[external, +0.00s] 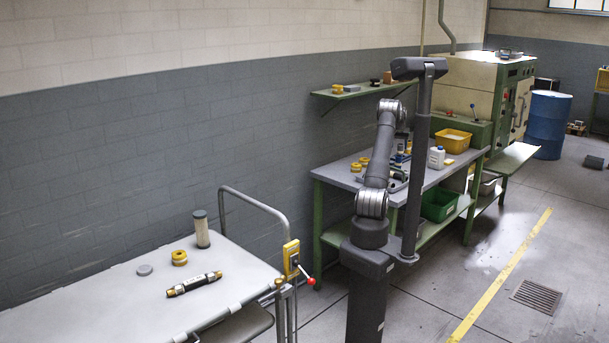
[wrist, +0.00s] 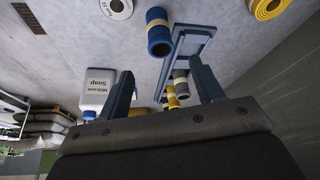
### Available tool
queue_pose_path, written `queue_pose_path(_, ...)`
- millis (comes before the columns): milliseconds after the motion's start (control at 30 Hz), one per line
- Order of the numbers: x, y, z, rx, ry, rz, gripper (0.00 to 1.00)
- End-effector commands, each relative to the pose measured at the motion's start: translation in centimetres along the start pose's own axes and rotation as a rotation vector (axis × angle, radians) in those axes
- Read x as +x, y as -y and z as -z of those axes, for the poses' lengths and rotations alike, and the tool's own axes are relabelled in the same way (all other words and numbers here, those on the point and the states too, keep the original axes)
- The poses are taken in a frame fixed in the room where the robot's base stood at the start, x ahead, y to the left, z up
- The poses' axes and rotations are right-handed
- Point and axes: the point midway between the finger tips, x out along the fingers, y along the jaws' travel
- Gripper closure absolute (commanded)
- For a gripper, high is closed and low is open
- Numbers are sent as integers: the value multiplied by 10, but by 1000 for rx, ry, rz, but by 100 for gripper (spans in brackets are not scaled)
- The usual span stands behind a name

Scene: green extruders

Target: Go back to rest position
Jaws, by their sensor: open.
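My gripper (wrist: 163,88) shows in the wrist view with its two dark fingers apart and no object clearly held between them. It points over the grey workbench (external: 335,172). Beyond and between the fingers are a grey-blue frame-like piece (wrist: 198,45) and some small grey and yellow cylinders (wrist: 176,90).
A white soap bottle (wrist: 97,92) is close beside one finger; it also stands on the bench in the external view (external: 437,157). Yellow rings (wrist: 268,8) and a yellow bin (external: 453,141) are nearby. A shelf (external: 365,91) hangs above. The left table (external: 120,300) holds several parts.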

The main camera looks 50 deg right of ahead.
Motion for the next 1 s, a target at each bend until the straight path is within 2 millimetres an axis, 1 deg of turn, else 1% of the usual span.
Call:
queue_pose_path(33, 10, 0, -1, 0, 3, 0, 39)
queue_pose_path(300, 62, 0, -2, 0, 5, 0, 39)
queue_pose_path(600, 115, 0, -3, 0, 3, 1, 39)
queue_pose_path(633, 105, 0, 2, 0, -3, 1, 39)
queue_pose_path(733, 91, 0, 8, 0, -3, 0, 39)
queue_pose_path(900, 80, 0, 11, 0, 0, 0, 39)
queue_pose_path(1000, 78, 0, 12, 0, 1, 0, 39)
